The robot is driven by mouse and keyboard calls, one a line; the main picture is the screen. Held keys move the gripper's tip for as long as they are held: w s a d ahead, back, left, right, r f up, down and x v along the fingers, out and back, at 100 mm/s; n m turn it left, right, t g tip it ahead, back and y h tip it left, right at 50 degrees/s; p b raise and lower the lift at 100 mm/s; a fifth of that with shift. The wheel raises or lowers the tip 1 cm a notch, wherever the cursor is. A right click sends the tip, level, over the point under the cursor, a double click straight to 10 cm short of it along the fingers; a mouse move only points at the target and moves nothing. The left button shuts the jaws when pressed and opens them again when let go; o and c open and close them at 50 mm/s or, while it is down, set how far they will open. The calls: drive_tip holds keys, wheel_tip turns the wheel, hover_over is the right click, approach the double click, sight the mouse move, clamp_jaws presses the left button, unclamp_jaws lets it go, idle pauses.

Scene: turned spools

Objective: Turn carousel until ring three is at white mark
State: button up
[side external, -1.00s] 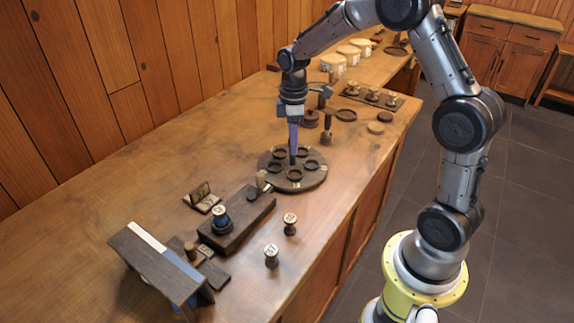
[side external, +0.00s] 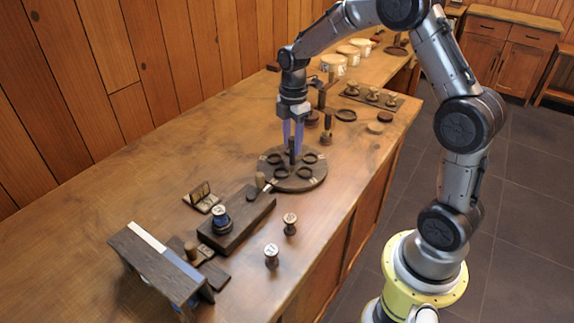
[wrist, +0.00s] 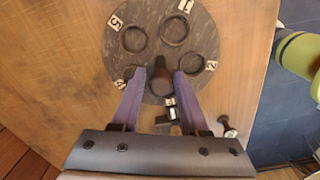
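The carousel (side external: 318,177) is a round dark disc with several ring recesses and numbered white tiles at its rim. In the wrist view its tile five (wrist: 115,22) is upper left, tile one (wrist: 185,5) at the top and tile two (wrist: 211,65) on the right. A tile at the lower edge (wrist: 170,101) lies by a small white piece (wrist: 172,114), perhaps the white mark; its number is too small to read surely. My gripper (wrist: 160,76) is open, its fingers on either side of the dark centre post (wrist: 160,82), with gaps visible. The lower ring is hidden.
A dark block with a blue-banded spool (side external: 220,217) stands in front of the carousel. Two loose spools (side external: 290,223) stand near the bench's front edge. A tall dark stand (side external: 327,122) rises behind. Bench left of the carousel is clear.

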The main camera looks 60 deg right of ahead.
drive_tip(key=shift+o, duration=1)
drive_tip(key=shift+f, duration=0.1)
drive_tip(key=shift+r, duration=3.5)
clamp_jaws()
drive_tip(key=shift+r, duration=0.15)
drive_tip(key=shift+r, duration=1.85)
